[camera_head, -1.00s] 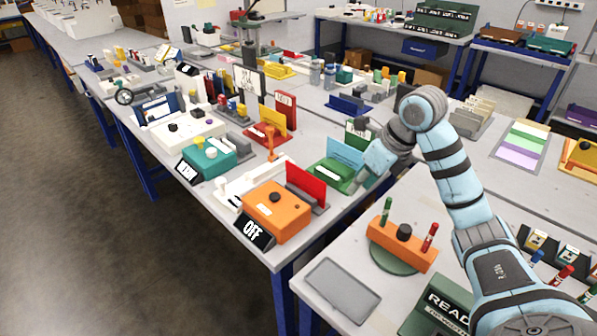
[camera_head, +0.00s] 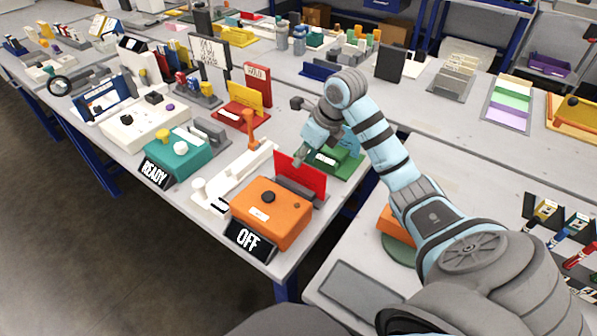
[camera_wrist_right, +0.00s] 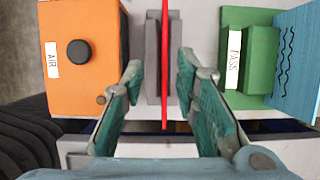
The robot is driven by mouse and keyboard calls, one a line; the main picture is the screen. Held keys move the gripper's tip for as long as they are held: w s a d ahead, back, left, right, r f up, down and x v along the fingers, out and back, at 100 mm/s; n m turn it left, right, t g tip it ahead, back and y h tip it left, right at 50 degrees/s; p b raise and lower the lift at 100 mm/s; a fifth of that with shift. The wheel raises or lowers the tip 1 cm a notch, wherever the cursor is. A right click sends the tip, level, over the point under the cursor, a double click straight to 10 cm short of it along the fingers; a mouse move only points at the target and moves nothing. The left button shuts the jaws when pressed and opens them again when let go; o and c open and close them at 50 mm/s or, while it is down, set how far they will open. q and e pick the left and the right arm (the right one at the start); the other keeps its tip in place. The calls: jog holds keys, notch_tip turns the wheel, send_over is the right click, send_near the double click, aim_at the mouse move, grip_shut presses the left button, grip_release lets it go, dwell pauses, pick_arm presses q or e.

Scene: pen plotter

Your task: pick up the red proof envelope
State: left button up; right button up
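The red proof envelope (camera_head: 302,176) stands upright in a grey slotted holder (camera_head: 298,192) behind an orange box. In the right wrist view the envelope (camera_wrist_right: 165,40) shows edge-on as a thin red line, with the grey holder (camera_wrist_right: 152,60) at its left. My right gripper (camera_wrist_right: 160,78) is open, with one finger on each side of the envelope's line and gaps on both sides. In the head view my right gripper (camera_head: 302,156) is at the envelope's top edge, partly hidden by its own wrist. My left gripper is not in view.
A green PASS tray (camera_head: 335,160) with a blue card is close on the other side. A white fixture (camera_head: 225,180) lies to the left.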

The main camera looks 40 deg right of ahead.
aim_at(299, 175)
jog(key=x, duration=0.5)
jog(key=shift+d+b, duration=0.3)
jog(key=shift+w+f, duration=0.1)
jog(key=shift+f, duration=0.3)
grip_shut()
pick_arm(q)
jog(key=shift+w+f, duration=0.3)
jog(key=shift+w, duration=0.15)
pick_arm(e)
jog(key=shift+r, duration=0.1)
